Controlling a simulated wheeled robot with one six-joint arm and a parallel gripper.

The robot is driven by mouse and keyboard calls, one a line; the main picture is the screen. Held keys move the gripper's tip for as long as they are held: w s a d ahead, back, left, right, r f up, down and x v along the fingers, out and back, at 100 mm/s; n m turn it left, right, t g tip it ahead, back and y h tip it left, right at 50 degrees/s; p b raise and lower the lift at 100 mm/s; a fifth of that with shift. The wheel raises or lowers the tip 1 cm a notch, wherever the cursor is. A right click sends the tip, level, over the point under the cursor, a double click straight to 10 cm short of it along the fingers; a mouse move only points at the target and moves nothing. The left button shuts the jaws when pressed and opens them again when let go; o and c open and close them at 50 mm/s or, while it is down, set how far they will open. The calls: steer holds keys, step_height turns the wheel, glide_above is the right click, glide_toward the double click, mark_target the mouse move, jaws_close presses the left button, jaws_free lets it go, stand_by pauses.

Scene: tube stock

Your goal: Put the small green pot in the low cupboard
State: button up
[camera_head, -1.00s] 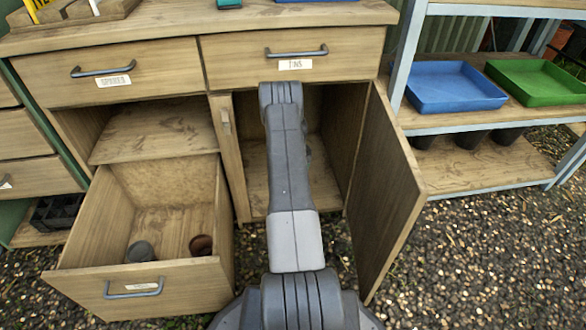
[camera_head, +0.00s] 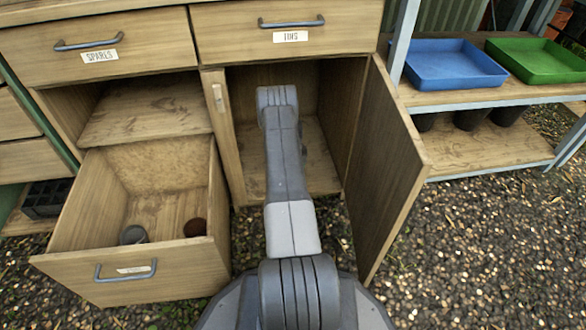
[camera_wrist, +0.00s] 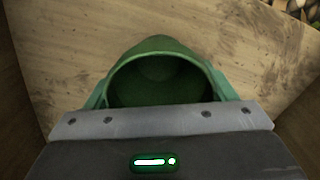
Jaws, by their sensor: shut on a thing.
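The small green pot (camera_wrist: 160,60) shows in the wrist view, its open mouth facing the camera. My gripper (camera_wrist: 160,88) is shut on it, with a pale green finger edge showing at each side of it. The low cupboard (camera_head: 330,165) is in the head view, under the drawer labelled TINS, with its door (camera_head: 392,165) swung open to the right. My arm reaches into its opening. My gripper and the pot are hidden behind the arm in the head view. A wooden surface lies beyond the pot in the wrist view; I cannot tell whether the pot touches it.
Left of the cupboard, a pulled-out lower drawer (camera_head: 125,277) holds a grey pot (camera_head: 133,235) and a brown pot (camera_head: 195,228). The open door edges the reach on the right. A rack at right holds a blue tray (camera_head: 455,66) and a green tray (camera_head: 538,62).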

steer(key=o, duration=1)
steer(key=shift+f, duration=0.1)
step_height(320, 180, up, 12)
steer(key=p, duration=0.4)
